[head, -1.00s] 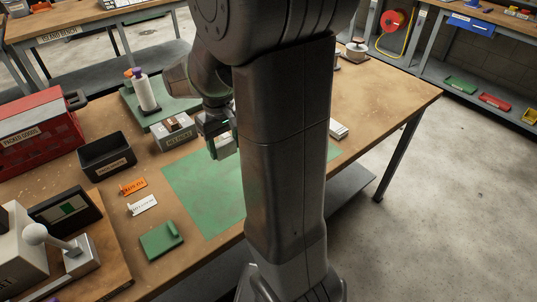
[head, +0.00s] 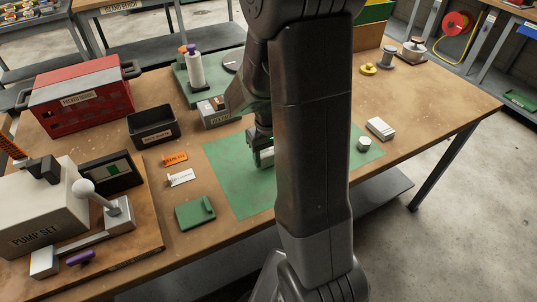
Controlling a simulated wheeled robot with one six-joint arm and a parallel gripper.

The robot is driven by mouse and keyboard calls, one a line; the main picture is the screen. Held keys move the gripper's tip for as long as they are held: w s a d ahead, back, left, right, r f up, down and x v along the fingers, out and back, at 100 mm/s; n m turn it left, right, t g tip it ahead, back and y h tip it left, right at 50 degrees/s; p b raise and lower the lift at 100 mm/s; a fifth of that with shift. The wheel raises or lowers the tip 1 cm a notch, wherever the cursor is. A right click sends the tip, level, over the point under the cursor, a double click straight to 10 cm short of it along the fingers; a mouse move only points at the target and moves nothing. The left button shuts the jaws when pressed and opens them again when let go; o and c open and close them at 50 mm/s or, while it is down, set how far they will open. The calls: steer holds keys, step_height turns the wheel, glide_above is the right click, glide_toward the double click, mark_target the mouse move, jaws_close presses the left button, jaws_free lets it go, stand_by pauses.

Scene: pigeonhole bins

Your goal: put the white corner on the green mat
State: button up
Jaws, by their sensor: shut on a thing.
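The green mat (head: 228,178) lies flat on the workbench, its middle hidden behind my arm. My gripper (head: 263,157) is over the left part of the mat, low and close to its surface. It is shut on a small pale piece (head: 267,154), which looks like the white corner. The fingers hide most of the piece, and I cannot tell whether it touches the mat.
A white cylinder (head: 364,145) stands at the mat's right end, with a white block (head: 380,128) behind it. A grey bin (head: 215,117), a black bin (head: 153,128), orange and white tags and a green block (head: 195,212) lie left of the mat.

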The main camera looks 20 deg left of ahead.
mark_target(268, 154)
steer(key=shift+f, duration=0.25)
steer(key=o, duration=0.9)
steer(key=shift+r, duration=0.1)
step_height(268, 154, up, 12)
steer(key=shift+r+p, duration=0.2)
steer(key=shift+p, duration=0.2)
